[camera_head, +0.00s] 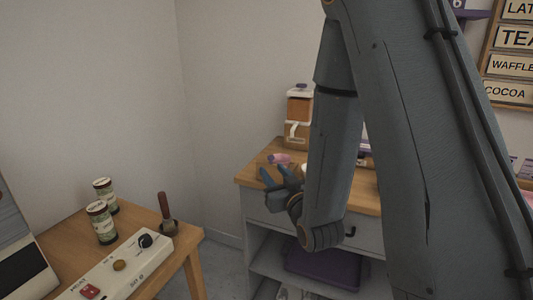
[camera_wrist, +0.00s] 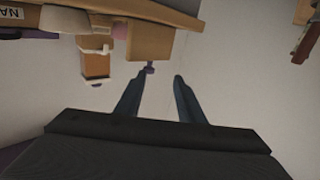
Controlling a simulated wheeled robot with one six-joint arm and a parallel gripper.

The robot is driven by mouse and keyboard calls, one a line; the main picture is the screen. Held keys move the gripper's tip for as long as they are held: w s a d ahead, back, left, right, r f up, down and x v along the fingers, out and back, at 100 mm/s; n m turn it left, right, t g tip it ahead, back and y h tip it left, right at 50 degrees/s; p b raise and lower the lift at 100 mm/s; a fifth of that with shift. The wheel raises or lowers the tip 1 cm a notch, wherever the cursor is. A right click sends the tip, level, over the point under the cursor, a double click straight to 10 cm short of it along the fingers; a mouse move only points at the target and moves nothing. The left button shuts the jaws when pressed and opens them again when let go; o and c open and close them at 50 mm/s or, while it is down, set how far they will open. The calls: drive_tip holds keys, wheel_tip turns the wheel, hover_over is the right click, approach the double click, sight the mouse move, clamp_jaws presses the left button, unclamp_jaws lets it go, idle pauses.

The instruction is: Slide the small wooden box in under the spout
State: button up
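An orange-brown dispenser (camera_head: 299,108) with a white front part, which looks like the spout (camera_head: 292,130), stands at the back of the wooden counter. The dispenser shows upside down in the wrist view (camera_wrist: 96,66). A wooden block with a purple knob, seemingly the small wooden box (camera_wrist: 150,42), is at the counter's edge in the wrist view. My gripper (camera_head: 271,168) is open at the counter's left end. In the wrist view its fingertips (camera_wrist: 157,78) are apart, near the knob, with nothing between them.
The counter (camera_head: 249,178) has a pink item (camera_head: 279,158) on it; my arm hides much of its right side. A purple bin (camera_head: 320,268) is on the shelf below. A second table at left holds jars (camera_head: 101,222), a control panel (camera_head: 118,268) and a wooden-handled tool (camera_head: 166,212).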

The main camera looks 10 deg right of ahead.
drive_tip(key=s+p, duration=0.4)
drive_tip(key=p, duration=0.1)
drive_tip(key=shift+s+d+r, duration=0.1)
drive_tip(key=shift+s+d, duration=0.1)
drive_tip(key=shift+d, duration=0.15)
